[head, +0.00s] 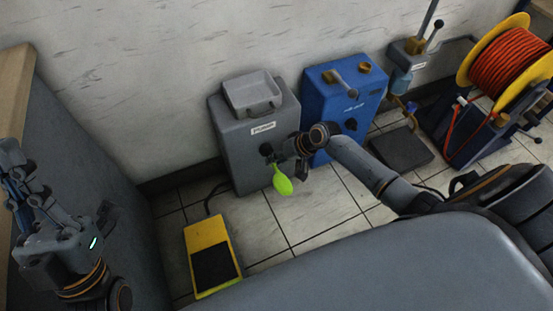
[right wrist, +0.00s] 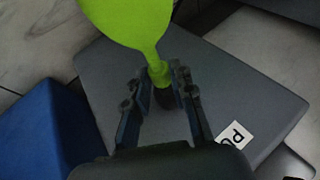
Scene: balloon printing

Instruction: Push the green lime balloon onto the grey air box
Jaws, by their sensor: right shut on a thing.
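The lime green balloon (head: 282,181) hangs limp at the front face of the grey air box (head: 232,150), below the label. My right gripper (head: 272,158) is shut on the balloon's neck, close against the box front. In the right wrist view the balloon (right wrist: 135,18) fills the top, its neck between the fingertips (right wrist: 163,82). A dark stub lies at the neck's end, against the grey box (right wrist: 255,95); whether the neck is around it I cannot tell. My left gripper (head: 38,195) is raised at the far left, away from the box, with its fingers apart.
A blue box (head: 335,110) stands right of the grey box. A yellow foot pedal (head: 208,235) lies on the tiled floor in front. An orange hose reel (head: 505,65) and a stand with a dark base plate (head: 400,148) are farther right.

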